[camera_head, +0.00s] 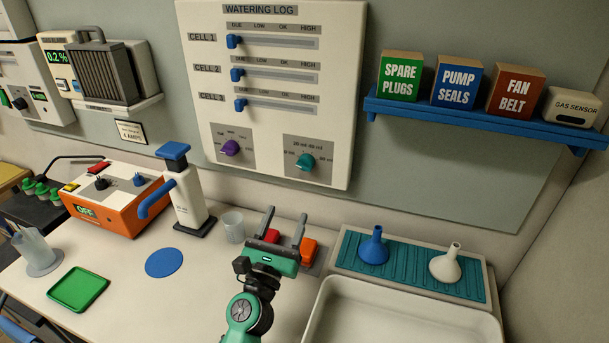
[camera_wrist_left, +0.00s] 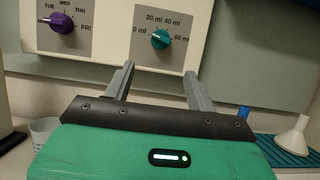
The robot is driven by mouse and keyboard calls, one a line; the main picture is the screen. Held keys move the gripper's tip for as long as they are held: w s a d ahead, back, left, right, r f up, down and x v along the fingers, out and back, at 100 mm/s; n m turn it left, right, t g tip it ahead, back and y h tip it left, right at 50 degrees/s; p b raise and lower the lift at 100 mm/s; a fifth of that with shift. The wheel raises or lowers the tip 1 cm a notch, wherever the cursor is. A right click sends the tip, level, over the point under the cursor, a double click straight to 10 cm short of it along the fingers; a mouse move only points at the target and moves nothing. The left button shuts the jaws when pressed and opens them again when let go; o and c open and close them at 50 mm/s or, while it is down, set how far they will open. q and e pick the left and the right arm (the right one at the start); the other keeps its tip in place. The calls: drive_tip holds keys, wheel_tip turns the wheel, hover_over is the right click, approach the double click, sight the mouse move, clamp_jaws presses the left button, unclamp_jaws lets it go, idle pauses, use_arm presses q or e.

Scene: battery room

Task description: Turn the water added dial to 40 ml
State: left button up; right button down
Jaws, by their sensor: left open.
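The water added dial is a teal knob (camera_head: 305,161) on a grey plate at the lower right of the white watering log board (camera_head: 335,120). Marks from 0 ml through 20 ml and 40 ml to 60 ml surround it. It also shows in the left wrist view (camera_wrist_left: 160,39), above and between my fingertips. I cannot clearly read which mark its pointer faces. My left gripper (camera_head: 286,214) is open and empty, below and in front of the dial, apart from it. The wrist view shows its two fingers (camera_wrist_left: 158,70) spread and pointing toward the board. My right gripper is not in view.
A purple day dial (camera_head: 230,147) is left of the teal one. Blue sliders (camera_head: 238,75) sit above. A bottle with a blue pump (camera_head: 187,190), a clear cup (camera_head: 233,226) and red and orange items (camera_head: 308,250) stand near my gripper. Funnels (camera_head: 373,247) stand right.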

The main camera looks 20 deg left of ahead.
sight(305, 167)
use_arm(q)
drive_tip(key=p+x, duration=0.4)
drive_tip(key=x, duration=0.7)
drive_tip(key=shift+w+r, duration=0.15)
drive_tip(key=shift+r, duration=0.1)
drive_tip(key=shift+w+r, duration=0.2)
drive_tip(key=shift+w, duration=0.4)
drive_tip(key=shift+c, duration=0.3)
drive_tip(key=c, duration=0.9)
